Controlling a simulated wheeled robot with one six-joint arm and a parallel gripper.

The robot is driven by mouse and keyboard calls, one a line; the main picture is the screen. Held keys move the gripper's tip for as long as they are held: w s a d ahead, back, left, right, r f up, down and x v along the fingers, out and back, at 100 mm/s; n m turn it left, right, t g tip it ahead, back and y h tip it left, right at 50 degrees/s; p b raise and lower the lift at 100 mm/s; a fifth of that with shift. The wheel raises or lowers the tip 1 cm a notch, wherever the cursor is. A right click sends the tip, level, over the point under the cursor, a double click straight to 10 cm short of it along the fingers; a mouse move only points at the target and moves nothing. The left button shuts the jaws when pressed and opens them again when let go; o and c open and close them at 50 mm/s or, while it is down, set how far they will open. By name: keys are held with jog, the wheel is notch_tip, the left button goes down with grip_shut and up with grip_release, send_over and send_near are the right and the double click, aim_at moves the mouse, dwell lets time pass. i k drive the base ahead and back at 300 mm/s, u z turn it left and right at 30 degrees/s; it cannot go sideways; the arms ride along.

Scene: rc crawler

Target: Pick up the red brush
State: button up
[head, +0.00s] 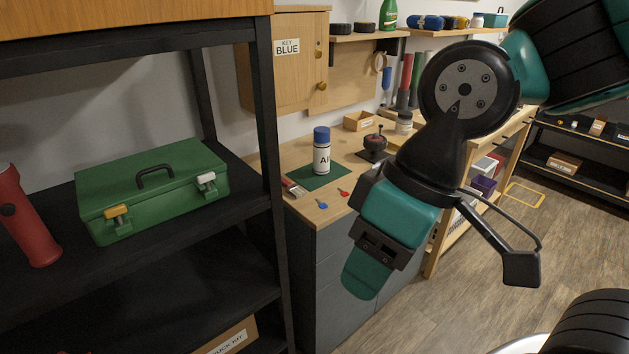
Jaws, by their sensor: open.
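A small item with a red part and a pale part (294,187) lies at the left edge of the wooden workbench (270,150), beside a green mat (316,178). It may be the red brush, but it is too small to be sure. My gripper (445,266) hangs in front of the bench, to the right of this item and nearer to the camera. It is open, with nothing seen between its fingers. My arm hides part of the bench's right side.
A white bottle with a blue cap (322,152) stands on the mat. Blue (322,204) and red (343,192) keys lie near the front edge. A black shelf at left holds a green toolbox (153,190) and red flashlight (28,217).

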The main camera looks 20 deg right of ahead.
aim_at(297, 191)
jog(key=z, duration=1.75)
jog(key=i, duration=1.45)
jog(key=u, duration=3.55)
jog(key=i, duration=0.5)
jog(key=z, duration=0.05)
